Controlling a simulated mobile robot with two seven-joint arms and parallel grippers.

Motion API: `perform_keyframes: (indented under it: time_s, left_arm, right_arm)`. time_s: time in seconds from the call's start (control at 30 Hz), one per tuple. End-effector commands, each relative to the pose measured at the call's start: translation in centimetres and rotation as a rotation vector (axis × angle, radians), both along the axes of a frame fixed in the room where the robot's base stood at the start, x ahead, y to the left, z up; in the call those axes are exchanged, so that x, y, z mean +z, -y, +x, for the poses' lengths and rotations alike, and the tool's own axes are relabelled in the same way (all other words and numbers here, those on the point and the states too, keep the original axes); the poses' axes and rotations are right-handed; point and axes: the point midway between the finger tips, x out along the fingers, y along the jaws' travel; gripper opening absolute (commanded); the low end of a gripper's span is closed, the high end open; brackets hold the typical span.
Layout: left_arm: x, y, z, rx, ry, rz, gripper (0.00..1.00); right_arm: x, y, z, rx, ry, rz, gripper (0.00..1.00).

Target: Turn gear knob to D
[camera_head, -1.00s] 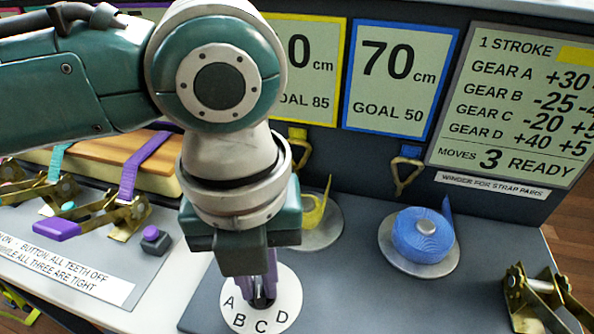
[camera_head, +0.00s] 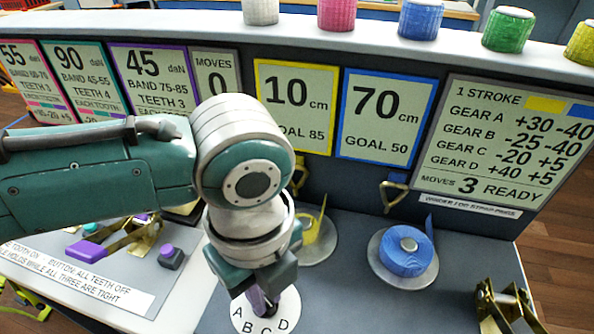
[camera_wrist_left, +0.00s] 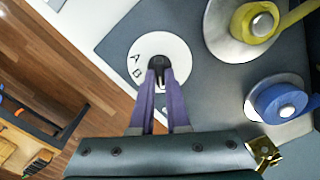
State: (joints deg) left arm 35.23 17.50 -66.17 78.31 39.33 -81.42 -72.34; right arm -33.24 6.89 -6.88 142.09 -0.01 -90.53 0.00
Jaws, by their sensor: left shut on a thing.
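The gear knob is a small black knob (camera_wrist_left: 157,64) at the middle of a white round dial (camera_wrist_left: 175,47) lettered A, B, C, D. In the head view the dial (camera_head: 287,313) lies on the grey panel in front. My left gripper (camera_head: 264,306) reaches down over the dial; its purple fingers (camera_wrist_left: 160,80) are shut on the knob. The fingers hide part of the knob, and I cannot tell for sure which letter it points to. In the left wrist view A and B show; C and D are not readable there. My right gripper is not in view.
A yellow strap reel (camera_head: 312,232) and a blue strap reel (camera_head: 405,250) stand behind and right of the dial. Brass buckles (camera_head: 505,308) are at the right front. The gear sign (camera_head: 500,145) reads moves 3, ready.

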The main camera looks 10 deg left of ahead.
Motion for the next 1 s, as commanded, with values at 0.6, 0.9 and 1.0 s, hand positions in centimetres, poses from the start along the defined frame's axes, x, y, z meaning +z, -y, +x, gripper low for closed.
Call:
perform_keyframes:
  time_s: [0.6, 0.9, 1.0]
  left_arm:
    - [0.05, 0.06, 0.05, 0.066, 0.000, -0.001, 0.00]
    - [0.04, 0.05, 0.05, 0.065, 0.000, -0.001, 0.41]
    - [0.03, 0.05, 0.05, 0.065, 0.000, -0.001, 0.44]
  right_arm:
    - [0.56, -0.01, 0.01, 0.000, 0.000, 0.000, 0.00]
    - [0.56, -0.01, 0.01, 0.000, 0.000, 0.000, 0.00]
    - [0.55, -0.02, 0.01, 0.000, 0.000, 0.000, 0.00]
